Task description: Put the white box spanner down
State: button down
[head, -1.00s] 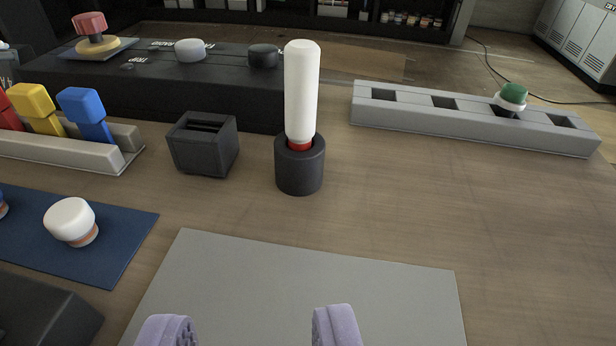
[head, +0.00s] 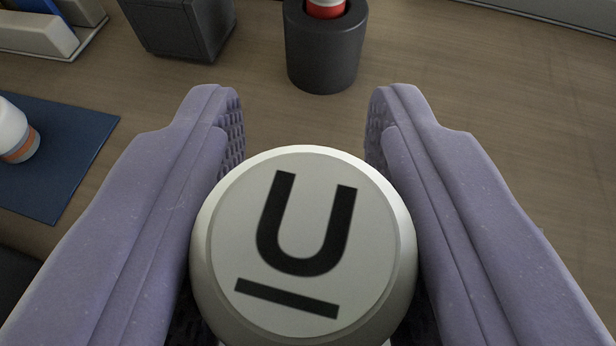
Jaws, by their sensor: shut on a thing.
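My gripper (head: 305,110) has its two purple fingers on either side of a white round-ended thing, which I take to be the white box spanner (head: 383,215). I see it end-on, with a black underlined U on its grey face. The rest of it is hidden below this end. Beyond the fingertips, a dark round holder (head: 322,60) stands on the table. A red part (head: 325,9) with some white above it stands in the holder, cut off by the top edge of the view.
The wooden table (head: 275,120) is bare between the fingertips and the holder. A dark slotted block (head: 180,30) stands left of the holder. A blue mat (head: 55,165) with a white and orange piece (head: 14,135) lies at the left. A pale rack (head: 45,38) is at top left.

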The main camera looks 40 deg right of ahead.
jog(key=shift+r, duration=0.1)
jog(key=c, duration=0.7)
grip_release()
